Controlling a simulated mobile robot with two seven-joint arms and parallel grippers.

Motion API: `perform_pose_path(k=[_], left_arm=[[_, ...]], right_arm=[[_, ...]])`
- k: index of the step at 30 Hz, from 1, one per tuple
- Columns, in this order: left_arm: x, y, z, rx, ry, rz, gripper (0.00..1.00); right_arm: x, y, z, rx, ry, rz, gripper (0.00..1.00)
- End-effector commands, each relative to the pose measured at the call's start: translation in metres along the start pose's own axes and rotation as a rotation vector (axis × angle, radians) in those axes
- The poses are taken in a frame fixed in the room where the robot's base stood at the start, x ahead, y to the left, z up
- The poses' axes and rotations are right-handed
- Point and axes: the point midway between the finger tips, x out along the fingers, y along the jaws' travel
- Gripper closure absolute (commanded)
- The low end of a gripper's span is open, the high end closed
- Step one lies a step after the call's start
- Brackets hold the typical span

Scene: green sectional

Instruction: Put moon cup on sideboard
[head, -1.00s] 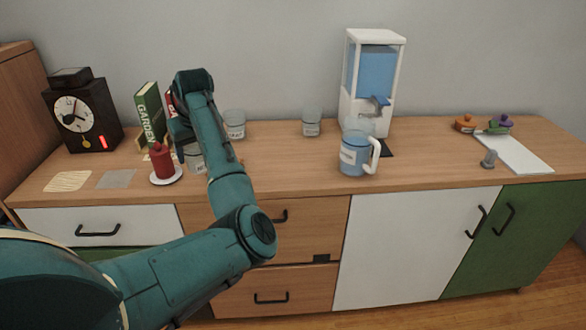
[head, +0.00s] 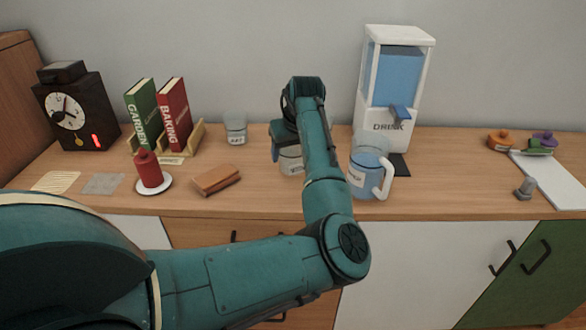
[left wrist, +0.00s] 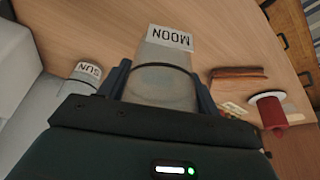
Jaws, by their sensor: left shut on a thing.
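The moon cup (left wrist: 165,75) is a clear cup with a white MOON label, held between the two fingers of my left gripper (left wrist: 160,88) in the left wrist view. In the head view the cup (head: 291,161) shows under my left gripper (head: 285,142), partly hidden by the arm. It is over the sideboard top (head: 270,200), left of the pitcher; whether it touches the wood I cannot tell. My right gripper is not in view.
A blue pitcher (head: 368,172) stands close right, before the drink dispenser (head: 393,95). A brown block (head: 216,180), a red candle (head: 148,170) and books (head: 174,115) are left. Another clear cup (head: 235,128) stands behind. A SUN cup (left wrist: 88,72) shows in the wrist view.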

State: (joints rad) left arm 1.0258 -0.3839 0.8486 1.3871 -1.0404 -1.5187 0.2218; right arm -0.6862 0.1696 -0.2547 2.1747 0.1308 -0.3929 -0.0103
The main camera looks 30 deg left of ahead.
Motion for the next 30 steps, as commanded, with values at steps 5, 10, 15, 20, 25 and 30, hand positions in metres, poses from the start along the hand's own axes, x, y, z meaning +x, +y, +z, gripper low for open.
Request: perform_pose_path(k=[5, 10, 15, 20, 25, 30], left_arm=[[0.025, 0.000, 0.011, 0.001, -0.003, -0.001, 0.59], [0.044, 0.000, 0.019, 0.001, -0.001, 0.001, 0.59], [0.046, 0.000, 0.019, -0.001, 0.000, 0.002, 0.59], [0.047, 0.000, 0.019, 0.000, 0.000, 0.001, 0.59], [0.049, 0.000, 0.020, -0.001, 0.000, 0.001, 0.31], [0.049, 0.000, 0.020, -0.001, 0.000, 0.001, 0.17]], right_arm=[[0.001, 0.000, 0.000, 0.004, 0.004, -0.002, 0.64], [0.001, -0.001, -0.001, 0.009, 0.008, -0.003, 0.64], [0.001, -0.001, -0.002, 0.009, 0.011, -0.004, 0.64], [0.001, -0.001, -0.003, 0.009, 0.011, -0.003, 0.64], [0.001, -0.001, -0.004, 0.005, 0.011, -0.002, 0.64], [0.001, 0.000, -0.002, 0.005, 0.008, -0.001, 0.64]])
